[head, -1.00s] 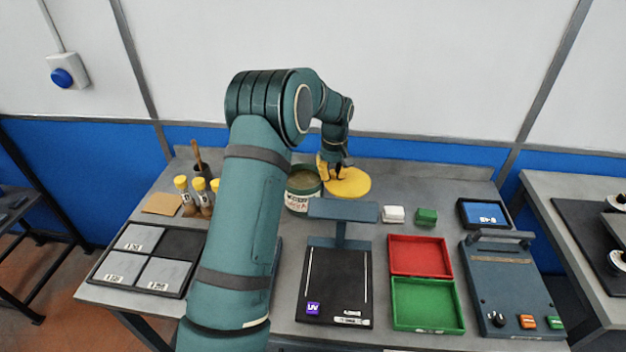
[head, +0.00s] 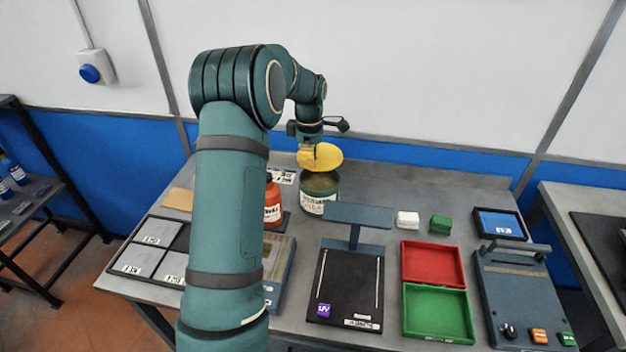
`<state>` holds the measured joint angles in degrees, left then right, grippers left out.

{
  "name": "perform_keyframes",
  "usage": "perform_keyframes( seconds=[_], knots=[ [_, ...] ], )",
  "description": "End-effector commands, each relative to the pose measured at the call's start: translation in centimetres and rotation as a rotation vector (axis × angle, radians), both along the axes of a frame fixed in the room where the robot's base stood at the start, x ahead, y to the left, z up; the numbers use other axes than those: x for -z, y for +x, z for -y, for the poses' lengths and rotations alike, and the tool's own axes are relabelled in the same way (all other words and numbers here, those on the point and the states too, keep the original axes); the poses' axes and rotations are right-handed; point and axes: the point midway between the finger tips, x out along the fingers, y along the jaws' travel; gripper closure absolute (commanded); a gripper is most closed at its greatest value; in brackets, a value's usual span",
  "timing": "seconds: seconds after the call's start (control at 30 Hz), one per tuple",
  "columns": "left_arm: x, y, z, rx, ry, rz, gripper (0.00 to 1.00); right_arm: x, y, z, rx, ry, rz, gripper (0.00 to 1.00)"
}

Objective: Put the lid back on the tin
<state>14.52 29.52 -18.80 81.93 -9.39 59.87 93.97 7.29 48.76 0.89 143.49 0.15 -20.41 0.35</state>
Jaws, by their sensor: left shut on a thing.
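The yellow lid (head: 328,158) is held tilted in the air, just above the green tin. My left gripper (head: 311,150) is shut on the lid's left part. The tin (head: 319,196) stands upright on the bench with a white label on its front. The lid appears apart from the tin's rim; its exact height over the opening is hard to tell. My right gripper is not in view.
My left arm hides part of the bench's left side. A red labelled container (head: 272,206) stands left of the tin. A black UV stand (head: 346,285) is in front. Red (head: 433,262) and green (head: 437,312) trays lie to the right. The back right bench is clear.

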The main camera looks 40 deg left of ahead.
Motion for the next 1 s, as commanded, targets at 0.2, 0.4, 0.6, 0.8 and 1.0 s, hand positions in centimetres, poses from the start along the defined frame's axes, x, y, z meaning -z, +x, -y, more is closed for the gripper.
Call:
perform_keyframes(
  seconds=[0.2,0.4,0.6,0.8,1.0],
  knots=[
    [2.9,0.0,0.0,0.002,0.0,0.0,1.0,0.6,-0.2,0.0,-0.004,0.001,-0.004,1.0],
    [5.5,-0.1,0.0,0.002,-0.001,-0.004,1.0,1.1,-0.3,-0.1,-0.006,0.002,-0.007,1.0],
    [7.6,0.0,0.0,0.003,0.0,0.0,1.0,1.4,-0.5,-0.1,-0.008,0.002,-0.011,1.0],
    [7.5,0.0,0.0,0.004,0.001,0.001,1.0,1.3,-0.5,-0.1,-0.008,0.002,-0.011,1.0],
    [7.9,0.0,0.0,0.003,0.001,0.001,0.66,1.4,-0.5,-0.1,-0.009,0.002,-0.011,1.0]
  ],
)
